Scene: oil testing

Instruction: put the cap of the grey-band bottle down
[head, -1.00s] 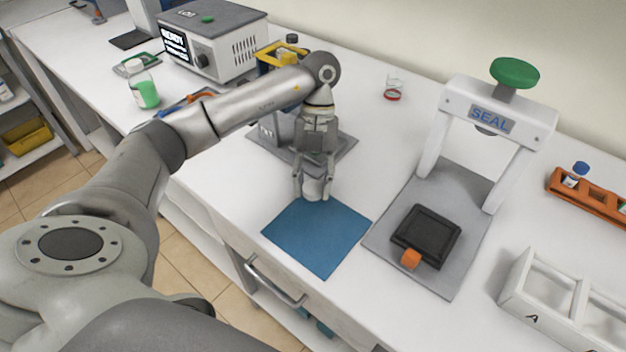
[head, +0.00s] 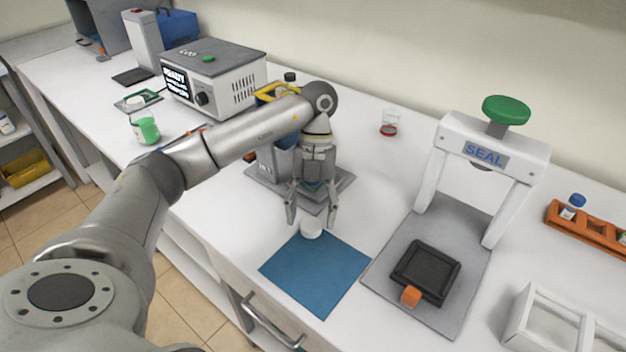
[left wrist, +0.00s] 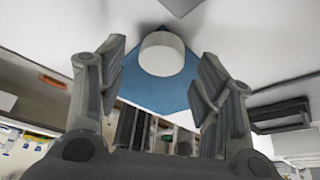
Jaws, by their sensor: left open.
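The cap (head: 311,228) is a small white round piece lying at the top edge of the blue mat (head: 315,274). It also shows in the left wrist view (left wrist: 161,54), against the blue mat (left wrist: 170,95). My left gripper (head: 311,218) is open, with its fingers apart just above the cap and to either side of it. In the left wrist view its open fingers (left wrist: 157,85) have nothing between them, and the cap lies beyond the tips. My right gripper is not in view. I cannot tell which bottle has the grey band.
A seal press (head: 484,153) with a green knob stands right of the mat, a black tray (head: 426,272) on its base. A grey device partly hidden by my arm stands behind the gripper. A bottle of green liquid (head: 146,128), a red-bottomed beaker (head: 389,124) and an orange rack (head: 590,232) stand farther off.

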